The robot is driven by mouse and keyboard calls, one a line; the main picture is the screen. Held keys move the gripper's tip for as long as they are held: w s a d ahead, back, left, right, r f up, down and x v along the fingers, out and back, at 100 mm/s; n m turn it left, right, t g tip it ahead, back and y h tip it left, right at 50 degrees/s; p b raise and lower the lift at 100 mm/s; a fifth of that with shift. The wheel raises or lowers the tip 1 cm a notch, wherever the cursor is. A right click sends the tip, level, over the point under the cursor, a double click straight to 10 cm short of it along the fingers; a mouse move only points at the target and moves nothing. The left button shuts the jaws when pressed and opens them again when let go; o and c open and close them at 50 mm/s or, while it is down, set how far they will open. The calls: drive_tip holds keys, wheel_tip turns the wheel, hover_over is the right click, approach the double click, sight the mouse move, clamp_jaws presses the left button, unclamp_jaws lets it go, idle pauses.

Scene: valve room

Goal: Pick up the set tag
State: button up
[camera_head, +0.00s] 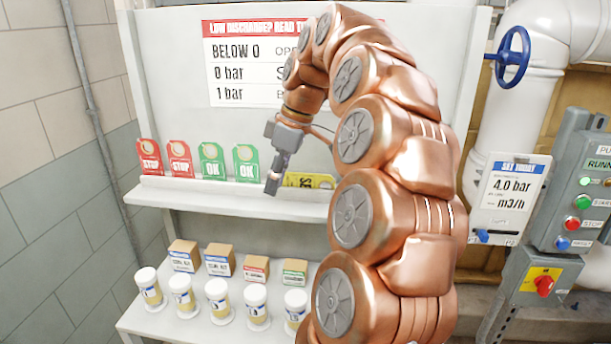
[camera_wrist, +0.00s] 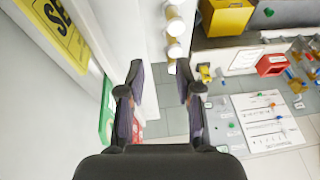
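The yellow set tag (camera_head: 310,181) stands on the upper shelf, at the right end of the row of tags. My arm partly hides its right side. In the wrist view the set tag (camera_wrist: 55,30) shows at the top left with black lettering, cut off by the frame edge. My gripper (camera_head: 273,183) is just left of the tag in the head view, in front of the shelf. In the wrist view my gripper (camera_wrist: 160,78) has its two fingers apart with nothing between them. The tag lies outside the fingers, to their left.
Two green OK tags (camera_head: 213,161) and two red STOP tags (camera_head: 179,158) stand left along the shelf (camera_head: 220,193). Small boxes (camera_head: 184,254) and several white-lidded jars (camera_head: 217,300) fill the lower shelf. A backboard rises behind the tags. A control panel (camera_head: 580,190) is at right.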

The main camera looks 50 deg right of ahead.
wheel_tip(320, 180, up, 4)
drive_tip(key=t+p, duration=0.1)
drive_tip(key=p, duration=0.1)
hover_over(306, 175)
drive_tip(key=s+d, duration=0.2)
drive_tip(key=shift+s+a, duration=0.1)
drive_tip(key=shift+s, duration=0.1)
drive_tip(key=shift+f, duration=0.15)
drive_tip(key=shift+b+x, duration=1.05)
drive_tip(key=shift+f, duration=0.15)
drive_tip(key=shift+w+f+p, duration=0.1)
drive_tip(key=shift+p, duration=0.3)
drive_tip(key=shift+p+x, duration=0.85)
drive_tip(key=shift+x, duration=0.35)
drive_tip(key=shift+p+x, duration=0.4)
drive_tip(key=shift+x, duration=0.75)
drive_tip(key=shift+w, duration=0.15)
drive_tip(key=shift+c, duration=0.2)
clamp_jaws()
